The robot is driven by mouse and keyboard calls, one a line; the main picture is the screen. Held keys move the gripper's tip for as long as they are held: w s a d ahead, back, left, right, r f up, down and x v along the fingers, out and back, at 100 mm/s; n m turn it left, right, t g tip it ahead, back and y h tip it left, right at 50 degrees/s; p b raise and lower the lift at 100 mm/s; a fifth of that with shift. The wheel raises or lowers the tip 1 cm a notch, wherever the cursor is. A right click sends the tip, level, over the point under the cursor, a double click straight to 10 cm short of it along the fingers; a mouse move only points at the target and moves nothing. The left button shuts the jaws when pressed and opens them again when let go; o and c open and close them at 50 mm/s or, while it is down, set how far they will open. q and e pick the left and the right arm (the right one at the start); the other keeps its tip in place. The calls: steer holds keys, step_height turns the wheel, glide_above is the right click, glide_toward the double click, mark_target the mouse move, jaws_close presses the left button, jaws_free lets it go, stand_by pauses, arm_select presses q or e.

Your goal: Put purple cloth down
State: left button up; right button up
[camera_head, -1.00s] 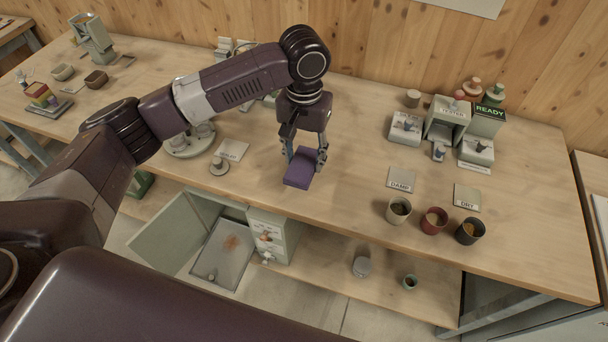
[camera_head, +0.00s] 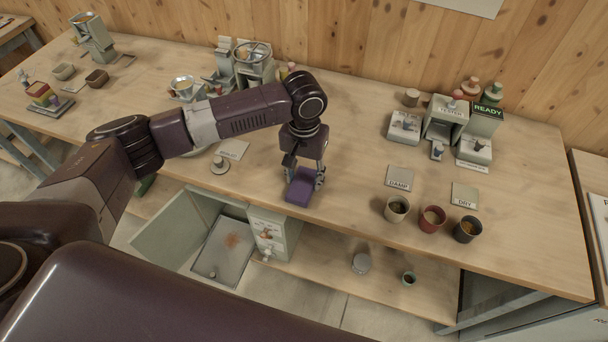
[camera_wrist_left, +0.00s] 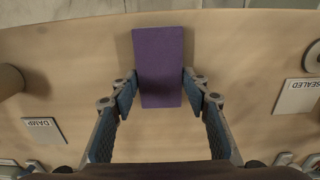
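The purple cloth (camera_head: 300,188) is a folded, block-like piece at the front middle of the wooden workbench. My left gripper (camera_head: 305,182) is above it, pointing down, with a finger on either side. In the left wrist view, the cloth (camera_wrist_left: 159,62) lies between the blue-padded fingertips (camera_wrist_left: 160,80), which appear to touch its two long edges. The cloth is at or very close to the bench top; I cannot tell if it rests on it. My right gripper is not in view.
DAMP (camera_head: 399,177) and DRY (camera_head: 465,196) cards lie to the right, with cups (camera_head: 397,208), (camera_head: 432,218), (camera_head: 467,229) in front. A small round weight-like object (camera_head: 219,165) stands left. An open cabinet door (camera_head: 175,235) is below. The bench right of the cloth is clear.

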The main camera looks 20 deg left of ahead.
mark_target(304, 180)
arm_select(q)
steer(key=o, duration=0.4)
steer(key=shift+o, duration=0.2)
steer(key=shift+r, duration=0.2)
step_height(304, 180, up, 12)
steer(key=b, duration=0.2)
steer(key=shift+f, duration=0.1)
